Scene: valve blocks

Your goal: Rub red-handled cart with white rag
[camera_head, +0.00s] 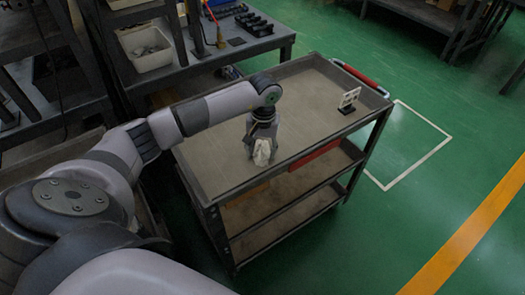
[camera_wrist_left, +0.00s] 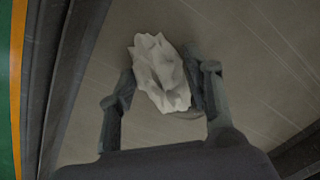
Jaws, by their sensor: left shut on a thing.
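The cart (camera_head: 215,168) is a dark metal trolley with a brownish top tray, lower shelves and a red handle (camera_head: 361,76) at its far right end. My left gripper (camera_head: 261,147) reaches over the top tray from the left. It is shut on the white rag (camera_head: 262,154), which is crumpled between its fingers. In the left wrist view the rag (camera_wrist_left: 160,75) sits between the two fingers (camera_wrist_left: 163,95) against the tray surface (camera_wrist_left: 240,50). The rag is at or just above the tray; I cannot tell if it touches. My right gripper is not in view.
A red item (camera_head: 316,154) lies on the shelf below. A workbench (camera_head: 200,63) with a white bin (camera_head: 146,48) stands behind left. Green floor (camera_head: 400,215) is clear at right.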

